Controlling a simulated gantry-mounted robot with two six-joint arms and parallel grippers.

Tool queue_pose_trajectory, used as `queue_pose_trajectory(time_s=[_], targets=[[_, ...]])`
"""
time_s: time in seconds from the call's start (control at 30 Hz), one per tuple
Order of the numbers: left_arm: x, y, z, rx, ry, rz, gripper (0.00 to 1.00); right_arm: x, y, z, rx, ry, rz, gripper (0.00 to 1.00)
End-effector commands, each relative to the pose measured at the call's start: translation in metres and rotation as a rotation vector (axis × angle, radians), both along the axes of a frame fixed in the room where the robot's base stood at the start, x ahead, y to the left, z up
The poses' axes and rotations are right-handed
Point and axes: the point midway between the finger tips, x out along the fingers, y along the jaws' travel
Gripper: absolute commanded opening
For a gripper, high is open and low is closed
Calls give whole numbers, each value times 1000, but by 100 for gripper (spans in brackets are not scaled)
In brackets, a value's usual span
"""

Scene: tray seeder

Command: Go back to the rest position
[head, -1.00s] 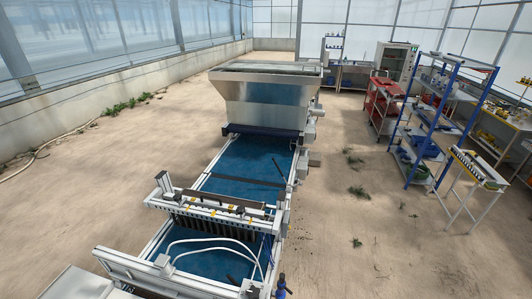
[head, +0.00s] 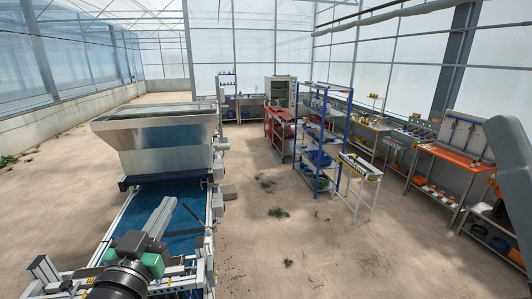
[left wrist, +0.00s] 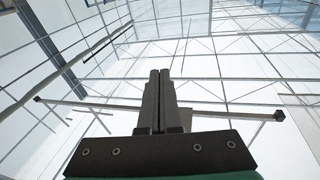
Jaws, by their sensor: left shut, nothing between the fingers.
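My left gripper (head: 166,207) shows at the lower left of the head view, in front of the blue belt of the tray seeder (head: 172,148). Its two fingers lie together, shut and empty. In the left wrist view its closed fingers (left wrist: 159,78) point up against the bright greenhouse roof, with nothing between them. My left wrist hides part of the seeder's near end. My right gripper is not in view.
A blue rack (head: 321,150), red cart (head: 280,126) and small white stand (head: 361,164) stand right of the seeder. An orange workbench (head: 446,154) is farther right. The floor (head: 330,238) between is mostly clear, with some weeds. A grey link of mine fills the right edge.

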Motion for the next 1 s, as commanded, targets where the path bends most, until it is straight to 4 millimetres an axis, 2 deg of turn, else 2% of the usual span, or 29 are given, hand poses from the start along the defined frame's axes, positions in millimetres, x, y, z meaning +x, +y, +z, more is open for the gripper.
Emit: queue_pose_trajectory(time_s=[0.03, 0.1, 0.2, 0.3, 0.4, 0.5, 1.0], targets=[[-21, -7, 40, -8, -103, -14, 0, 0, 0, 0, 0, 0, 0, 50], [-56, -14, 91, -20, -245, -29, 0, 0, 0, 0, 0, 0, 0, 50], [-112, -18, 149, -42, -435, -47, 0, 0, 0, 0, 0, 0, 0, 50], [-162, -15, 183, -58, -581, -54, 0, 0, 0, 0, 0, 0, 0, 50], [-194, -14, 198, -73, -666, -63, 0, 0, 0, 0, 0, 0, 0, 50], [-206, -13, 203, -87, -698, -70, 0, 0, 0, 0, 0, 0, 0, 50], [-203, -13, 202, -97, -692, -74, 0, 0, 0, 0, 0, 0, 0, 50]])
